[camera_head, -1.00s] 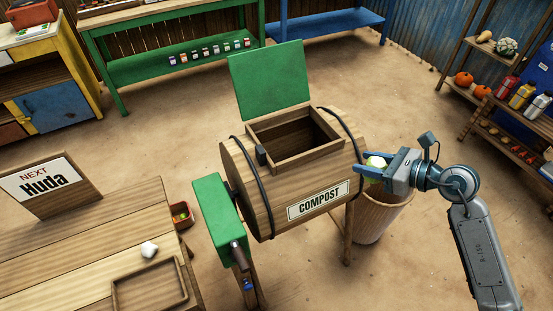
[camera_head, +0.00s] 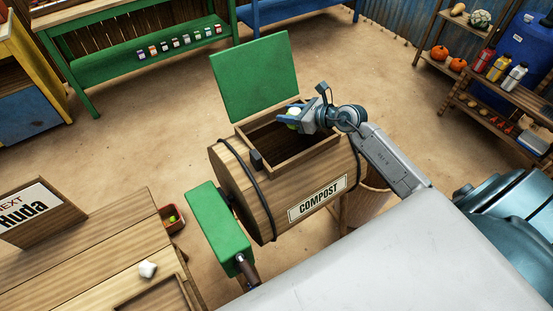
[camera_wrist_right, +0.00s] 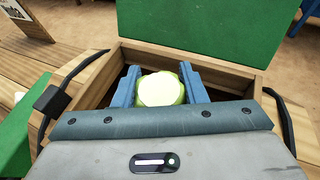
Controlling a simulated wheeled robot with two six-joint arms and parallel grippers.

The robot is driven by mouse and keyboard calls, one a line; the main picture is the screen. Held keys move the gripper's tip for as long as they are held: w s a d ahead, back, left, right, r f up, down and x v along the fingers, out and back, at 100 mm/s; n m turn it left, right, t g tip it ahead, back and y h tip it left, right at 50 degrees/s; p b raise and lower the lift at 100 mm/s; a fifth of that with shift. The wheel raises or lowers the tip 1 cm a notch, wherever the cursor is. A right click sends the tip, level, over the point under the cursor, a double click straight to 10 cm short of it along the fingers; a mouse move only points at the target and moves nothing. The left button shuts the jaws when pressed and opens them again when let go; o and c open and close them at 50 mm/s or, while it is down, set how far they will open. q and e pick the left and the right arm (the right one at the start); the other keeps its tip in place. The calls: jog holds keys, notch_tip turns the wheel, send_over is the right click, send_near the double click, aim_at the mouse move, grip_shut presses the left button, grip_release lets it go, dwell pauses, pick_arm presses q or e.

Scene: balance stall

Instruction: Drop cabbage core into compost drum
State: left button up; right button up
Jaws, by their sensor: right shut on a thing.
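The compost drum (camera_head: 235,185) is a wooden barrel on its side with a COMPOST label and a square framed opening on top. Its green lid (camera_head: 255,78) stands open behind the opening. My right gripper (camera_head: 287,117) is over the opening, shut on the pale green cabbage core (camera_head: 293,113). In the right wrist view the core (camera_wrist_right: 160,89) sits between the two blue fingers, with the drum's wooden rim (camera_wrist_right: 195,62) around and below it. I cannot tell whether the core is above or just below the rim. My left gripper is not in view.
A wooden bin (camera_head: 367,200) stands behind my right arm. Shelves with pumpkins are at upper right.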

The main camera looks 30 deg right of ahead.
aim_at(293, 126)
notch_tip(293, 126, down, 5)
jog(key=b, duration=0.3)
jog(key=shift+f+b, duration=0.1)
jog(key=shift+b, duration=0.25)
jog(key=o, duration=1.1)
jog(key=shift+s, duration=0.1)
jog(key=shift+s+d+r, duration=0.2)
jog(key=shift+s+d, duration=0.1)
jog(key=shift+s, duration=0.1)
jog(key=shift+b+v, duration=0.85)
jog(key=shift+v, duration=4)
